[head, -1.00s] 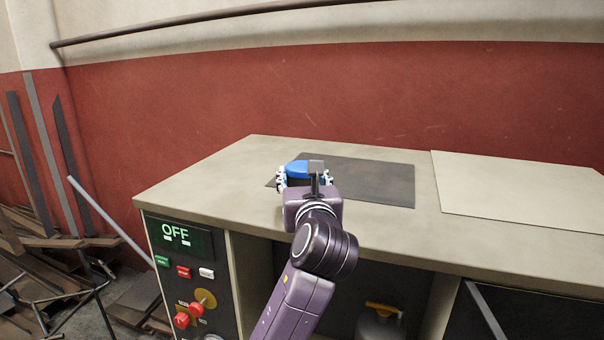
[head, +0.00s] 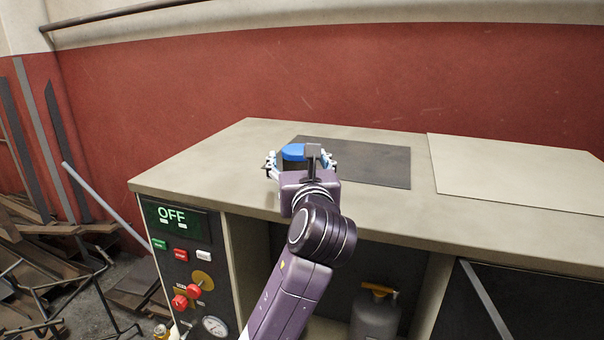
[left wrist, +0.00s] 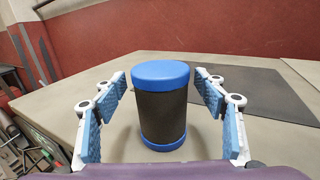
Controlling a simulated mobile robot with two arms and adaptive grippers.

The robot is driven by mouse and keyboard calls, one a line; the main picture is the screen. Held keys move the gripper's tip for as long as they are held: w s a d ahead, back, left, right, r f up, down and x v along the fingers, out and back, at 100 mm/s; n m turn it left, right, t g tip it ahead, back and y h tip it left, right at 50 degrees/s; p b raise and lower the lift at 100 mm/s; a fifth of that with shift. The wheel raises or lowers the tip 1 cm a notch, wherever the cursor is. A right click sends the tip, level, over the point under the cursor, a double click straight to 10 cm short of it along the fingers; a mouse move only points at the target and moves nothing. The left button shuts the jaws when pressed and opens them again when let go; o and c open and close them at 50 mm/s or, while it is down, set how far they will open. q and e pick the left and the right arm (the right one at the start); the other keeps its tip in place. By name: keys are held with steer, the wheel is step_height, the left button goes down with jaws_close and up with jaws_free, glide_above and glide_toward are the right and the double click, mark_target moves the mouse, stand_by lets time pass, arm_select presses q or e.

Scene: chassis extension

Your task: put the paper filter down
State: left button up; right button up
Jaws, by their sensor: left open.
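The paper filter (left wrist: 162,112) is a dark cylinder with blue end caps. In the left wrist view it stands upright on the bench top, between the two fingers with gaps on both sides. In the head view its blue top (head: 293,152) shows just beyond my left gripper (head: 300,163), and its body is mostly hidden. In the left wrist view my left gripper (left wrist: 163,115) is open around the filter, its blue pads apart from it. My right gripper is not in view.
The bench top (head: 215,165) carries a dark flat sheet (head: 370,165) right of the filter and a pale sheet (head: 520,175) farther right. A control panel (head: 180,260) reading OFF is at the bench's left front. Metal scrap (head: 50,250) lies at left.

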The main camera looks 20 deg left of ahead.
arm_select(q)
steer(key=b+v, duration=0.4)
steer(key=v, duration=0.7)
steer(key=shift+f, duration=0.15)
